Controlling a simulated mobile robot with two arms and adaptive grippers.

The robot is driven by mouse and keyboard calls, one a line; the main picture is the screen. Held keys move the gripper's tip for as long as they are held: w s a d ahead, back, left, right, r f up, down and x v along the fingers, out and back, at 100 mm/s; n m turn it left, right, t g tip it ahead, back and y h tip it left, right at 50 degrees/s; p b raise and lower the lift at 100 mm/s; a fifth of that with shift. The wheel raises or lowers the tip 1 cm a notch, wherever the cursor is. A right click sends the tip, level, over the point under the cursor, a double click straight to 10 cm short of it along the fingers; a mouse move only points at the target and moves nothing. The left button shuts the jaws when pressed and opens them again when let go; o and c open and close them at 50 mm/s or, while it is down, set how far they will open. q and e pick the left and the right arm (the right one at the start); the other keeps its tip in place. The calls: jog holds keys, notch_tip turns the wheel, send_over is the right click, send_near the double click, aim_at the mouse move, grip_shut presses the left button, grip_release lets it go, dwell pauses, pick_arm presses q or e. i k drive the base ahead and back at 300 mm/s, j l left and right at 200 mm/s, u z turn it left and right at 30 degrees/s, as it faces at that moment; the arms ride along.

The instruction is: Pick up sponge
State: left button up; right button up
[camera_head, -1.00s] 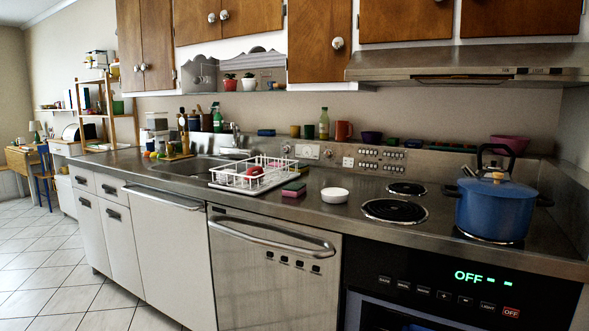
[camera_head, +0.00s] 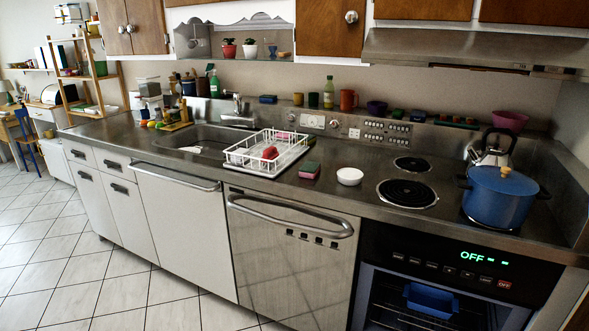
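A small block-shaped sponge (camera_head: 309,170), green on top and pinkish red on its side, lies flat on the steel counter. It sits just right of the white dish rack (camera_head: 240,160) and left of a white bowl (camera_head: 349,176). It looks apart from both. Neither of my grippers shows in the head view, so their state cannot be seen.
A sink (camera_head: 205,138) lies left of the rack. A coil hob (camera_head: 407,193) and a blue pot (camera_head: 498,197) are on the right, with a kettle (camera_head: 490,150) behind. Bare counter surrounds the sponge's front. Dishwasher handle (camera_head: 290,222) sticks out below.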

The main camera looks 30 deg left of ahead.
aim_at(309, 169)
jog(key=j+z, duration=0.15)
jog(key=j, duration=0.4)
jog(key=j+z, duration=0.2)
jog(key=j, duration=0.35)
jog(key=j+z, duration=0.15)
jog(key=j, duration=0.4)
jog(key=k+j+z, duration=0.2)
jog(key=j, duration=0.35)
jog(key=j+z, duration=0.15)
jog(key=j, duration=0.4)
jog(key=k, duration=0.05)
